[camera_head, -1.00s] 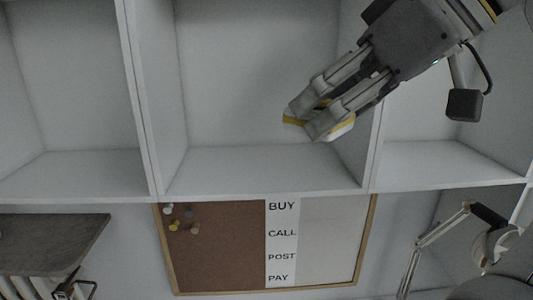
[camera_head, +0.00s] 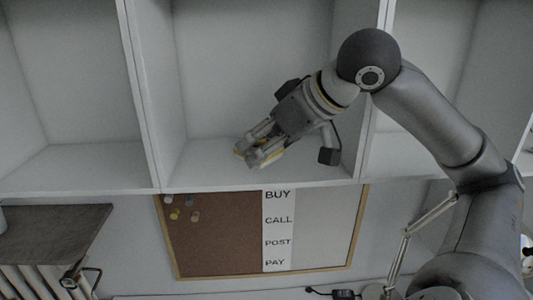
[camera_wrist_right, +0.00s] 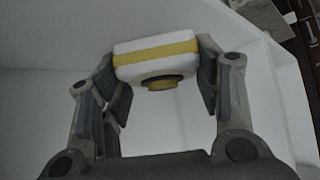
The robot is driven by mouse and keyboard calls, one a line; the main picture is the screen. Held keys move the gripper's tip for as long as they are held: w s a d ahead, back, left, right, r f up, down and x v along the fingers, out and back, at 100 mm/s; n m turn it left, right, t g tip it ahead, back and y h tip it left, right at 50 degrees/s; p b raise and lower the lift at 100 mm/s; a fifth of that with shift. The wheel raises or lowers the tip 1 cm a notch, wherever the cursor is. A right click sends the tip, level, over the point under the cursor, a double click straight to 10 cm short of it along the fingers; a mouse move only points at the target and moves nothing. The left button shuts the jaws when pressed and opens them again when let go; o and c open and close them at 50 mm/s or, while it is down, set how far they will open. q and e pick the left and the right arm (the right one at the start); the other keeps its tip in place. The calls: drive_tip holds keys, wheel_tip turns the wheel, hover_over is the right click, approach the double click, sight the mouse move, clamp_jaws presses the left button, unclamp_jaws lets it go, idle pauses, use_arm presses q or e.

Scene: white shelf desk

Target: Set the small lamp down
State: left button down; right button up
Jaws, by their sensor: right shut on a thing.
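The small lamp (camera_wrist_right: 156,58) is a white, rounded block with a yellow band and a dark round part on its face. In the right wrist view it sits between the two fingers of my right gripper (camera_wrist_right: 160,85), which is shut on it. In the head view my right gripper (camera_head: 256,152) is inside the middle shelf compartment, above its floor. Only yellow and pale edges of the lamp (camera_head: 243,158) show there, past the fingers. Whether the lamp touches the shelf floor cannot be told. My left gripper is not in view.
The white shelf (camera_head: 215,178) has upright dividers on both sides of the middle compartment, which looks otherwise empty. Below hangs a cork and white board (camera_head: 222,245). A desk lamp arm (camera_head: 405,245) stands at the lower right, partly behind my arm. A grey panel (camera_head: 50,235) is at lower left.

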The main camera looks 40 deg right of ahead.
wheel_tip(320, 180, down, 2)
drive_tip(key=shift+w+d+f, duration=0.15)
drive_tip(key=shift+f, duration=0.05)
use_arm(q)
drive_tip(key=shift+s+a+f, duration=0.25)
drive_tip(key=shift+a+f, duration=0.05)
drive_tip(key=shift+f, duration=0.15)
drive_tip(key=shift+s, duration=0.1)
use_arm(e)
drive_tip(key=shift+r, duration=0.1)
drive_tip(key=shift+f+b, duration=0.2)
drive_tip(key=shift+b, duration=0.2)
drive_tip(key=o, duration=1.4)
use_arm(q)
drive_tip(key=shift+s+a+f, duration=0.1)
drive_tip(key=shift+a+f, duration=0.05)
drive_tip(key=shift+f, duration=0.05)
